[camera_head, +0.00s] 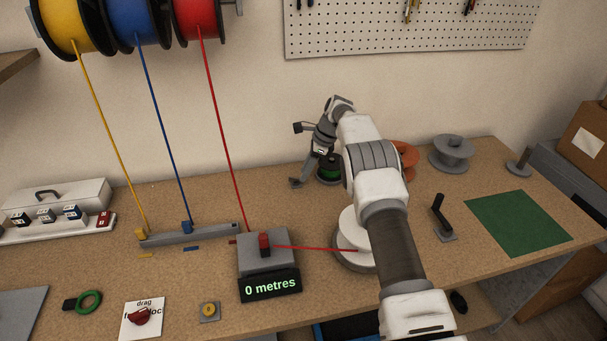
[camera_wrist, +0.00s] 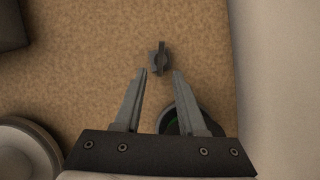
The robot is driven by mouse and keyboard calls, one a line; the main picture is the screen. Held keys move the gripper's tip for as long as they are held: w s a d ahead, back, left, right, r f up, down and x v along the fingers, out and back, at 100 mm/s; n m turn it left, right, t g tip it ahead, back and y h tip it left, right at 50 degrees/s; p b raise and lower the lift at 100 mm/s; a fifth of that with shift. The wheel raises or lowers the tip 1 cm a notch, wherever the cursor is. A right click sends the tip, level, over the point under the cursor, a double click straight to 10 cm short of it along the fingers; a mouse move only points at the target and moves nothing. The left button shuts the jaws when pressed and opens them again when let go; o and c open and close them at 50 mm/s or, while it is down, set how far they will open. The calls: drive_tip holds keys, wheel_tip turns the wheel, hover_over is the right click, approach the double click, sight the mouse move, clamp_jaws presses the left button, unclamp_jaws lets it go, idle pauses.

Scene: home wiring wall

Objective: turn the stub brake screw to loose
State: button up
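A small dark grey winged screw (camera_wrist: 160,58), which I take for the stub brake screw, stands on the wooden bench. In the wrist view it shows just beyond and between my fingertips. My gripper (camera_wrist: 159,76) is open, with clear gaps on both sides of the screw and nothing held. I cannot tell its height above the screw. A black spool with green (camera_wrist: 172,122) lies partly hidden behind the right finger; it also shows in the head view (camera_head: 328,176). In the head view the screw (camera_head: 296,182) is small and grey, left of that spool, and close to my gripper.
A white spool (camera_head: 350,240) with red wire stands beside my arm. The counter box (camera_head: 268,253) reads 0 metres. An orange spool (camera_head: 407,158), a grey spool (camera_head: 452,152) and a crank (camera_head: 441,220) stand to the right. The green mat (camera_head: 517,222) is bare.

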drive_tip(key=p+v, duration=0.2)
drive_tip(key=v, duration=1.3)
drive_tip(key=shift+r, duration=0.2)
drive_tip(key=shift+d, duration=0.15)
